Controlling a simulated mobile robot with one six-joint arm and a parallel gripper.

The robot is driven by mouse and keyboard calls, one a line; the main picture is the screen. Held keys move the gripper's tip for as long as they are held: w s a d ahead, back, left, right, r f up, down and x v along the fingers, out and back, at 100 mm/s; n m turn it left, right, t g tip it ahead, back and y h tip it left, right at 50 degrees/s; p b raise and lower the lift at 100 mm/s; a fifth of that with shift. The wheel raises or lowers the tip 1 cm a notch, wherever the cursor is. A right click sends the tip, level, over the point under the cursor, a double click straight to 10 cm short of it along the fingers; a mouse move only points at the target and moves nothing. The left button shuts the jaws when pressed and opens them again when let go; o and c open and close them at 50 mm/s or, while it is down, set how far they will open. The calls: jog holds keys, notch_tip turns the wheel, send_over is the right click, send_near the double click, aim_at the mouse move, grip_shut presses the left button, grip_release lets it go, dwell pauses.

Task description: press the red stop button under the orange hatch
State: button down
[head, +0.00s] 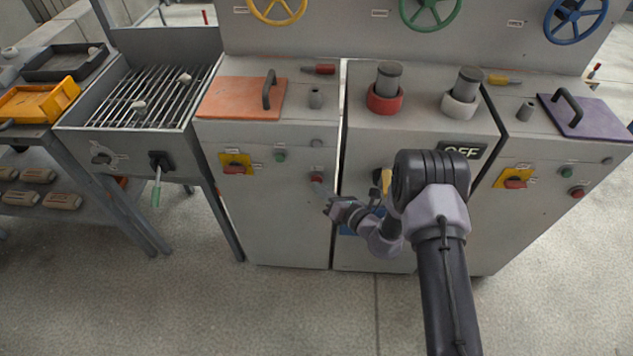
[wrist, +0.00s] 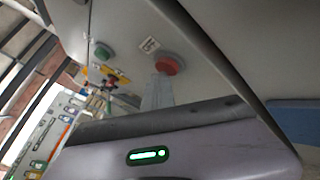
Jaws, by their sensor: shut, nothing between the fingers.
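The orange hatch (head: 240,98) lies shut on top of the left cabinet, with a dark handle. On the cabinet front below it, the red stop button (head: 316,171) is at the right of a green button (head: 280,157). My gripper (head: 318,188) is shut and empty, just below the red button. In the wrist view the red button (wrist: 169,64) is right at the tips of my pale fingers (wrist: 158,92). I cannot tell whether they touch it. The green button (wrist: 103,52) shows to its left.
A yellow switch plate with a red handle (head: 236,164) is at the left on the same front. Another red button (head: 578,191) is on the right cabinet, under the purple hatch (head: 583,117). A grill (head: 146,97) stands at the left. The floor in front is clear.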

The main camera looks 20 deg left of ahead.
jog(key=shift+s+d, duration=0.2)
jog(key=shift+s, duration=0.6)
jog(key=shift+p, duration=0.3)
jog(key=s, duration=0.2)
jog(key=s+d+p, duration=0.1)
jog(key=s, duration=0.2)
jog(key=shift+d, duration=0.1)
